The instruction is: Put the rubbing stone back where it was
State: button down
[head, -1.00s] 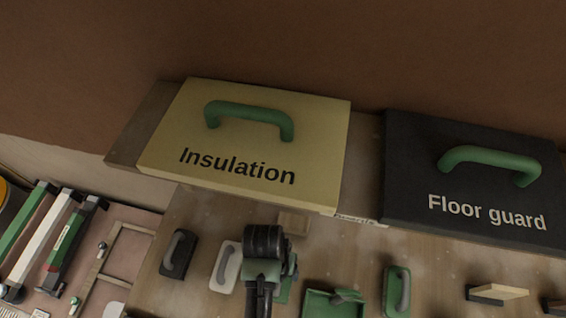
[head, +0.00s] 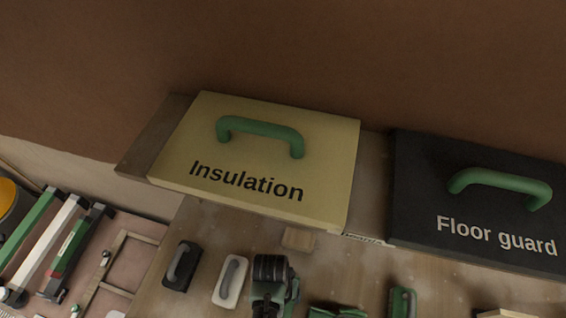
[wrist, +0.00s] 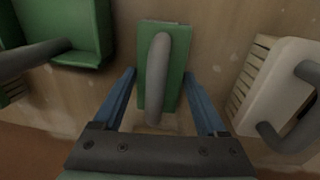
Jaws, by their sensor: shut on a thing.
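My gripper (wrist: 160,82) has its two blue fingers on either side of a green slab with a grey bar handle (wrist: 177,88), and is shut on it. Nothing marks this tool as the rubbing stone, so I cannot tell that by looks. In the head view my gripper (head: 272,302) is at the bottom, mostly covering the tool; a green edge (head: 293,290) shows at its right. In the wrist view the tool is over or on the wooden surface; I cannot tell whether it touches.
A white float (head: 230,281) and a black float (head: 181,266) lie left of my gripper. Green tools (head: 402,303) lie right. A small wooden block (head: 298,239) is just behind. Boxes marked Insulation (head: 330,165) and Floor guard (head: 420,180) stand at the back.

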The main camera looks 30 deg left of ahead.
grip_release()
notch_tip(320, 180, up, 12)
jog(key=a, duration=0.1)
jog(key=shift+s, duration=0.2)
jog(key=shift+a, duration=0.1)
dwell(0.6)
